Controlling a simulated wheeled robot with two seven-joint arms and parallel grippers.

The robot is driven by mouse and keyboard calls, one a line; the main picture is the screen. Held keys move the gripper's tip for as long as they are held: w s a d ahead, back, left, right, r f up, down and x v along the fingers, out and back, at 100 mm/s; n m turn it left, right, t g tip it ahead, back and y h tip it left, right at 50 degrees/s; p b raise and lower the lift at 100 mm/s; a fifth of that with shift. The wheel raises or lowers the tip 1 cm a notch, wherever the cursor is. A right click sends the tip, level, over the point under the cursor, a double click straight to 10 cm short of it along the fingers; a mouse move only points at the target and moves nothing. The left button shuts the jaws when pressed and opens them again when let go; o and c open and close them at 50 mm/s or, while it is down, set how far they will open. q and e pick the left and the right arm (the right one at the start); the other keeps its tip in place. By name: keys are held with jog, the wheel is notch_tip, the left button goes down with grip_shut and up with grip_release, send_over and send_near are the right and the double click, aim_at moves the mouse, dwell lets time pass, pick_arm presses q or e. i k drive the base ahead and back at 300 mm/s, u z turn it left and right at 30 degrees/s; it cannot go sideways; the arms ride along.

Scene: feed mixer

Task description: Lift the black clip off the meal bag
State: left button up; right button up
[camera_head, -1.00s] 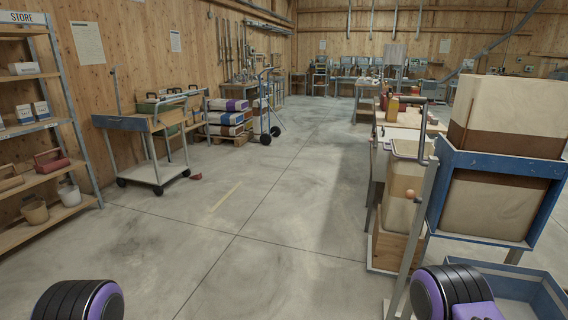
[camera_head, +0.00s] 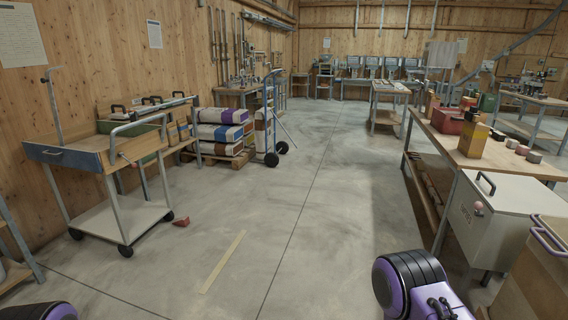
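I cannot make out a black clip in this view. Several filled bags (camera_head: 222,133), with white, purple, brown and blue parts, lie stacked on a low wooden pallet against the left wall. They are too far off to tell which is a meal bag or whether one bears a clip. Neither of my grippers shows. Only rounded black and purple parts of my arms show at the bottom left and bottom centre-right.
A trolley (camera_head: 134,217) stands at the left, with a hand truck (camera_head: 269,118) beside the bags. A small red object (camera_head: 181,221) lies on the floor. At right are a long workbench (camera_head: 462,140), a white lidded bin (camera_head: 492,225) and a brown container (camera_head: 535,285). The middle floor is clear.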

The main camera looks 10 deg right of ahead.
aim_at(473, 109)
jog(key=z, duration=0.8)
jog(key=i, duration=2.1)
jog(key=z, duration=0.85)
jog(key=i, duration=0.9)
jog(key=u, duration=0.3)
